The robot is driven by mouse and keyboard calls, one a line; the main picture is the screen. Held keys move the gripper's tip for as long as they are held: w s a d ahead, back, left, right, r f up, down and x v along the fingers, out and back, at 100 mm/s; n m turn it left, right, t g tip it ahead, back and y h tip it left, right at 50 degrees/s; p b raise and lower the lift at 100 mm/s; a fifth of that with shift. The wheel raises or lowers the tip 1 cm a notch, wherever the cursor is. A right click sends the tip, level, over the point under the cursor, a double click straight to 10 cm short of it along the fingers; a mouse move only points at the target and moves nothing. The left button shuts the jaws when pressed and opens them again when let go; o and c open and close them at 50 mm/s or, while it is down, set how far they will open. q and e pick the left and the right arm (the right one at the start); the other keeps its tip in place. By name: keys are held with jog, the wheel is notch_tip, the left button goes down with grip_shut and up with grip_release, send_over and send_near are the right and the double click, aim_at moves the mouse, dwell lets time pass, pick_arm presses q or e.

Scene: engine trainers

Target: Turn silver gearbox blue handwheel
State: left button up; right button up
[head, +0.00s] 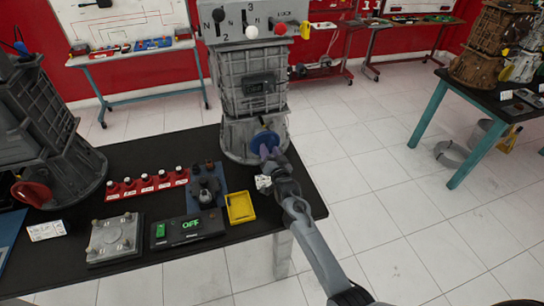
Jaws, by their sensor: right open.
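The silver gearbox (250,88) stands upright on the black table, with shift levers on its top panel. Its blue handwheel (262,138) sits low on the front side of the housing. My right gripper (266,154) is open at the handwheel, its fingers overlapping the wheel's lower part in the head view. I cannot tell whether the fingers touch the wheel. The gripper and wrist hide part of the wheel's lower right. My left gripper is not in view.
On the black table (130,270) are a red block row (147,185), a yellow tray (240,208), a control box reading OFF (189,229) and a metal plate (115,240). A dark gearbox (45,130) with a red handwheel (32,193) stands left.

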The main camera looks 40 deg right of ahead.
jog(key=p+v, duration=0.1)
jog(key=v, duration=0.9)
jog(key=shift+s+a+p, duration=0.15)
jog(key=shift+s+p, duration=0.2)
jog(key=shift+p, duration=0.05)
